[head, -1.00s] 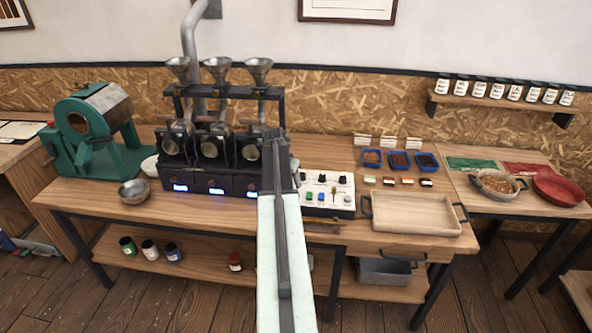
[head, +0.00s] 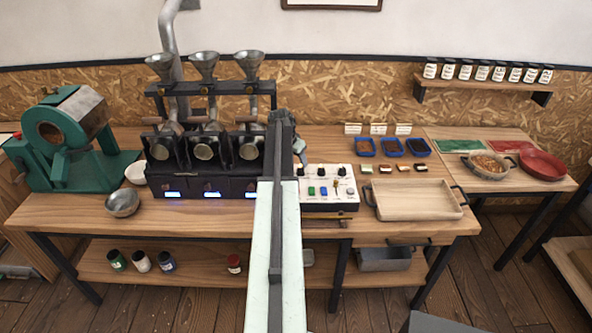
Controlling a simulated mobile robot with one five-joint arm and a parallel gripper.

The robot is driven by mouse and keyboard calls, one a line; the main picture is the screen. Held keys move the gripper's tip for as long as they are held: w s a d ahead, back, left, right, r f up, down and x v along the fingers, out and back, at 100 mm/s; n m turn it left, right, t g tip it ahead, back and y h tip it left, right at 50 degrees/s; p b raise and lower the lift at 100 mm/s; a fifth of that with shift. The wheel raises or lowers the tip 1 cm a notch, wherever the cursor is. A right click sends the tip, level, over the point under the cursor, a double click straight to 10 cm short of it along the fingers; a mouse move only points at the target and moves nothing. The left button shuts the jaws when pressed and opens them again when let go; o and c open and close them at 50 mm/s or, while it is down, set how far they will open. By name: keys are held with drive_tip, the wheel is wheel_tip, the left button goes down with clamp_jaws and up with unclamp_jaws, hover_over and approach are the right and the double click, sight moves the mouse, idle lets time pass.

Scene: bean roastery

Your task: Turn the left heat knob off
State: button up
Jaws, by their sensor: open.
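A white control panel (head: 327,204) stands on the wooden workbench, just right of the three-unit black roaster (head: 205,183). Small dark knobs sit along its back edge. The leftmost dark knob (head: 301,171) is close beside my arm and is too small to read its setting. Green and blue buttons and a small lever are on the panel. My arm reaches forward from the bottom, left of the panel. My gripper (head: 291,140) is at its far end, beside the right roaster unit and above the panel's left back corner. It looks empty; its fingertips are partly hidden.
A wooden tray (head: 415,216) is right of the panel, with blue bins (head: 390,147) behind it. A green drum machine (head: 70,140) and metal bowl (head: 123,203) are on the left. Funnels (head: 204,64) rise above the roaster. The air above the panel is clear.

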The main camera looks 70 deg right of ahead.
sight(301, 169)
drive_tip(key=b+x, duration=0.5)
drive_tip(key=x, duration=0.2)
drive_tip(key=shift+w+b, duration=0.15)
drive_tip(key=shift+b, duration=0.2)
drive_tip(key=shift+r, duration=0.1)
drive_tip(key=c, duration=1)
drive_tip(key=shift+w+a, duration=0.15)
clamp_jaws()
drive_tip(key=n, duration=0.2)
drive_tip(key=n+t, duration=0.2)
drive_tip(key=n, duration=0.1)
drive_tip(key=shift+s+n, duration=0.3)
drive_tip(key=shift+s, duration=0.05)
drive_tip(key=n+t, duration=0.1)
drive_tip(key=n, duration=0.2)
drive_tip(key=n+t+y, duration=0.1)
drive_tip(key=n, duration=0.2)
drive_tip(key=shift+s, duration=0.2)
drive_tip(key=shift+n, duration=0.3)
